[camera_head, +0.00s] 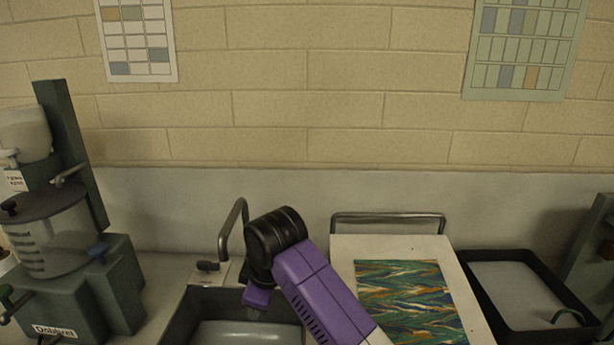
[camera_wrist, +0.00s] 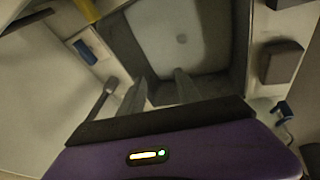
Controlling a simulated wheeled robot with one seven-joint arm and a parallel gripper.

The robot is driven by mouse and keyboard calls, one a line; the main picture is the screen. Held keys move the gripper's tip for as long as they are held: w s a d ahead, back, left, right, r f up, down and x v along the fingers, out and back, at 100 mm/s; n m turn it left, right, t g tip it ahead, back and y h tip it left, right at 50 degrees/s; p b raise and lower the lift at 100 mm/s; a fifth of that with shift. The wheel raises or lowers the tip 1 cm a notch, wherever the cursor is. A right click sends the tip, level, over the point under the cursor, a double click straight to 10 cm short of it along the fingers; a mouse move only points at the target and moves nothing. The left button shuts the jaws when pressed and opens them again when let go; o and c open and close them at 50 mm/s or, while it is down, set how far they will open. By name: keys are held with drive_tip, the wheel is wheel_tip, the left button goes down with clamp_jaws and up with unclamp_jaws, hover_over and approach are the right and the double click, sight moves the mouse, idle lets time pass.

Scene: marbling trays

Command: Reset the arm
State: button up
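My arm, purple with a black joint, reaches in from the lower right of the head view and bends down over the sink (camera_head: 180,325). My gripper (camera_wrist: 161,75) shows in the wrist view with its two grey fingers apart and nothing between them. The fingers point toward the sink basin (camera_wrist: 180,40), which lies beyond them.
A tap (camera_head: 228,232) stands close to the left of my arm. A green-grey machine (camera_head: 85,290) stands at the left. A white board (camera_head: 345,262) with a marbled sheet (camera_head: 410,300) lies to the right, beside a black tray (camera_head: 480,290). The wall is behind.

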drive_tip(key=s+d+m+t+h, duration=0.1)
drive_tip(key=s+d+m+t, duration=0.2)
drive_tip(key=s+d, duration=0.7)
drive_tip(key=s+d+f+m+t, duration=0.1)
drive_tip(key=s+d+m+t, duration=0.3)
drive_tip(key=s, duration=1.7)
drive_tip(key=s+d+f+m+t+h, duration=0.1)
drive_tip(key=s+d+m+t, duration=0.3)
drive_tip(key=s+d, duration=1.2)
drive_tip(key=m, duration=0.4)
drive_tip(key=shift+f+m+h, duration=0.15)
drive_tip(key=shift+m+h, duration=0.15)
drive_tip(key=shift+m, duration=0.1)
